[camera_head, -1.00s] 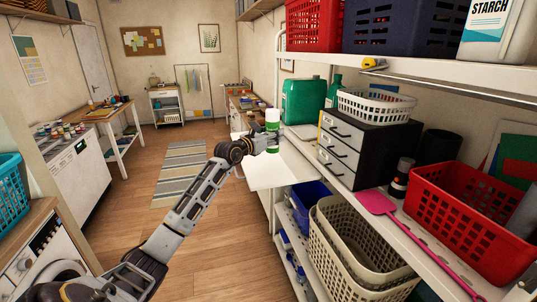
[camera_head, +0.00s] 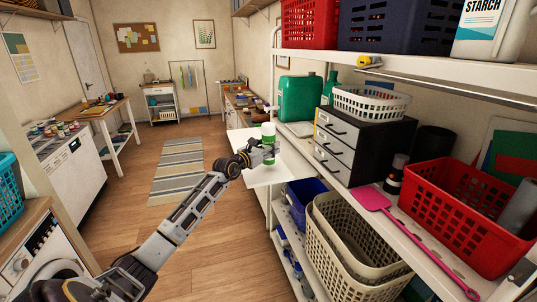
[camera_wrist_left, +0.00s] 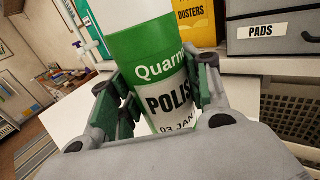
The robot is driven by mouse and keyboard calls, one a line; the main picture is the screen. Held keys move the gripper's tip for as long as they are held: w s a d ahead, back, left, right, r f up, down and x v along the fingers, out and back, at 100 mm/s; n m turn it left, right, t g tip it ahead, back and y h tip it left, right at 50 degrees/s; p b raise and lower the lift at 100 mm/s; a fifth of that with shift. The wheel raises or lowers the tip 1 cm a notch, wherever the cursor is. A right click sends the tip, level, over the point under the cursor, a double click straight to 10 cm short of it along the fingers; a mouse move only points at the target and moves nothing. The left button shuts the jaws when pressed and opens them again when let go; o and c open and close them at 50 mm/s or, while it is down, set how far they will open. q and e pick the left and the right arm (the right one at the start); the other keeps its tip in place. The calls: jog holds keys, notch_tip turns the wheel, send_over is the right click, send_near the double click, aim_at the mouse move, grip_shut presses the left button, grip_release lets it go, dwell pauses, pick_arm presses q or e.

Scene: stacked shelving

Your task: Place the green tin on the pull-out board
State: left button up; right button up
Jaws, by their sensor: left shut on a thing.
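The green tin (camera_head: 268,134) is a can with a green and white label and a white top; the label's "POLIS" lettering shows in the left wrist view (camera_wrist_left: 160,75). My left gripper (camera_head: 264,152) is shut around its lower body and holds it nearly upright in the head view. The pull-out board (camera_head: 262,176) is a plain white board jutting left from the shelving. The tin is over the board; its base is hidden, so I cannot tell whether it touches. My right gripper is not in view.
A green jerrycan (camera_head: 299,98) and a grey drawer unit (camera_head: 335,150) stand on the shelf to the right of the board. A white basket (camera_head: 371,102) sits on the drawers. The board's front part is bare.

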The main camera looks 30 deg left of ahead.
pick_arm(q)
notch_tip(320, 180, down, 3)
jog(key=shift+r, duration=0.2)
jog(key=shift+f, duration=0.15)
jog(key=shift+f, duration=0.15)
jog(key=o, duration=1.2)
jog(key=shift+s, duration=0.1)
